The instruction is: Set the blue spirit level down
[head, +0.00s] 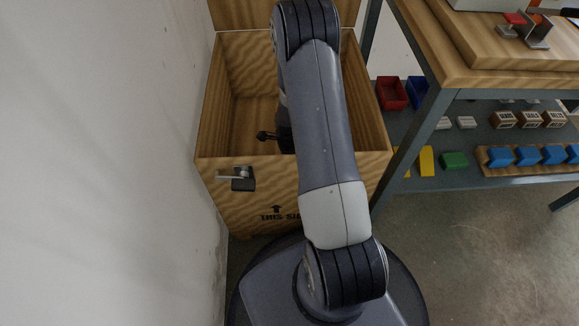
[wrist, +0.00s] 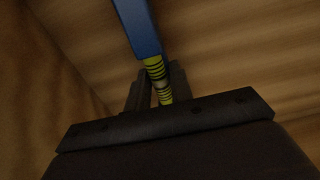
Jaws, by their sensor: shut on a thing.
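The blue spirit level (wrist: 138,27) shows in the wrist view as a blue bar with a yellow-green, black-striped part near my fingers. My gripper (wrist: 157,90) is shut on it at that striped part. The bar runs away from my fingers toward the top of the picture. In the head view my arm reaches down into an open wooden crate (head: 205,135), and part of my gripper (head: 268,136) shows dark inside it. The level itself is hidden in the head view. I cannot tell whether it touches the crate's floor.
The crate's lid stands raised at the back, and a metal latch (head: 237,177) is on its front. A white wall (head: 100,160) is close on the left. A workbench (head: 440,75) stands on the right, with coloured bins (head: 391,92) and blocks on its lower shelf.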

